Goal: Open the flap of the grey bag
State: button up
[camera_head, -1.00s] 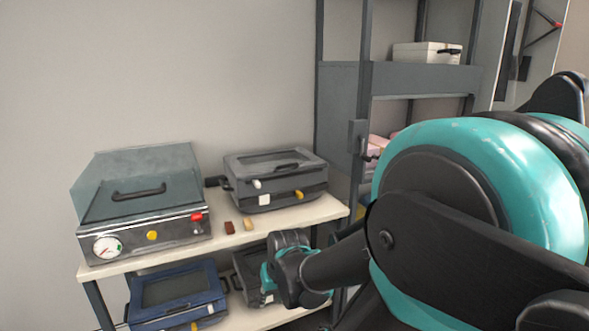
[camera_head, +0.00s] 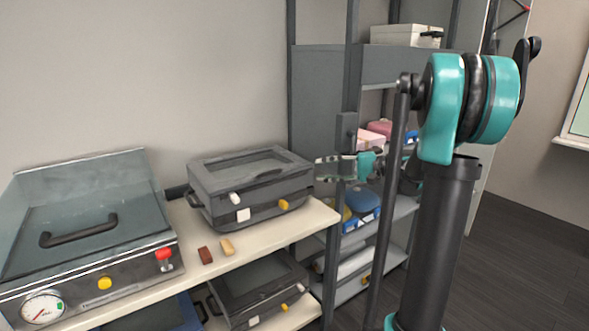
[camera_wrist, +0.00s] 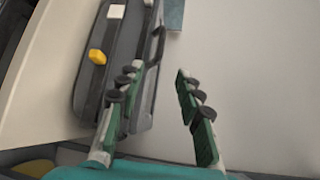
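The grey bag (camera_head: 222,181) sits on the upper shelf of the bench, with its lid flap (camera_head: 268,157) lying shut. It has a dark handle, a white knob and a yellow knob on its front. In the wrist view the bag (camera_wrist: 117,45) is on the left, seen steeply, with the yellow knob (camera_wrist: 97,56) showing. My gripper (camera_head: 322,169) is just right of the bag in the head view, fingers pointing left. In the wrist view my gripper (camera_wrist: 159,69) has its fingers apart and nothing between them. The left finger overlaps the bag's edge; I cannot tell whether they touch.
A glass-lidded box (camera_head: 90,262) with a gauge stands left on the bench. Two small blocks (camera_head: 214,250) lie before the bag. Another grey case (camera_head: 258,283) is on the lower shelf. A rack (camera_head: 317,125) with bins stands behind my arm.

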aim_at(276, 172)
jog(key=x, duration=1.7)
jog(key=shift+a, duration=0.15)
grip_shut()
